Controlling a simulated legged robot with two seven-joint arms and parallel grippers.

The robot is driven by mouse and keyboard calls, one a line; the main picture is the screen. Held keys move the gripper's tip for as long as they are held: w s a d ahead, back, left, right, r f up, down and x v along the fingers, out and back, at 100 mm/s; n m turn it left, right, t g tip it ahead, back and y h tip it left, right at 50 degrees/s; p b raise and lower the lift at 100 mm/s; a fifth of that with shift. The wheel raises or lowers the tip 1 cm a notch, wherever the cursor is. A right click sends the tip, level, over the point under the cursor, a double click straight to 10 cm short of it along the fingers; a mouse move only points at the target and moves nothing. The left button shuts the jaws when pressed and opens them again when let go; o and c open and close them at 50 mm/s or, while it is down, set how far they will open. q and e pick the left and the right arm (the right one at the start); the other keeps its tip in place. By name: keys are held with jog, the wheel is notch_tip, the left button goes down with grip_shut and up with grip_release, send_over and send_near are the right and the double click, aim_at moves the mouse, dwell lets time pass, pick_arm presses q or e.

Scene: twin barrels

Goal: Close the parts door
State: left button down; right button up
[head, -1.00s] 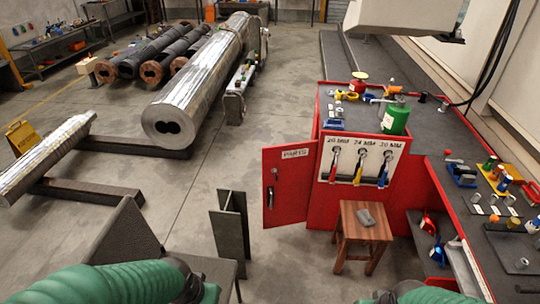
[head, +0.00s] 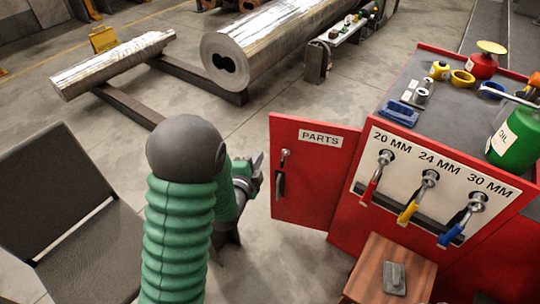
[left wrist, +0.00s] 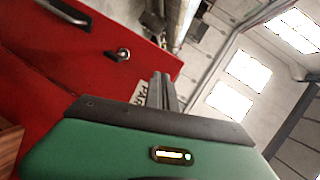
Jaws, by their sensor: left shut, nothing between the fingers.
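The red parts door (head: 312,172) stands open on the left side of the red cabinet (head: 348,235). It carries a white PARTS label, a small lock and a dark handle (head: 280,184). My left gripper (head: 257,168) is shut and empty, just left of the door's free edge; I cannot tell from the head view whether it touches. In the left wrist view the shut fingers (left wrist: 163,90) reach up in front of the door (left wrist: 95,75), partly hiding the PARTS label. The handle (left wrist: 65,12) shows at the upper left there. My right gripper is not in view.
A wooden stool (head: 375,270) with a grey object on it stands in front of the cabinet. Colored-handled tools hang on the cabinet's front panel. A dark chair (head: 70,220) stands at the left. A large metal barrel (head: 270,50) lies behind. Open floor lies left of the door.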

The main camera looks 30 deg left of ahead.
pick_arm(q)
jog(key=w+a+m+t+y+b, duration=0.1)
jog(key=w+a+b, duration=0.4)
jog(key=w, duration=0.8)
jog(key=shift+w+f+m+t, duration=0.25)
jog(key=shift+f+m+t, duration=0.2)
jog(key=shift+m+t, duration=0.4)
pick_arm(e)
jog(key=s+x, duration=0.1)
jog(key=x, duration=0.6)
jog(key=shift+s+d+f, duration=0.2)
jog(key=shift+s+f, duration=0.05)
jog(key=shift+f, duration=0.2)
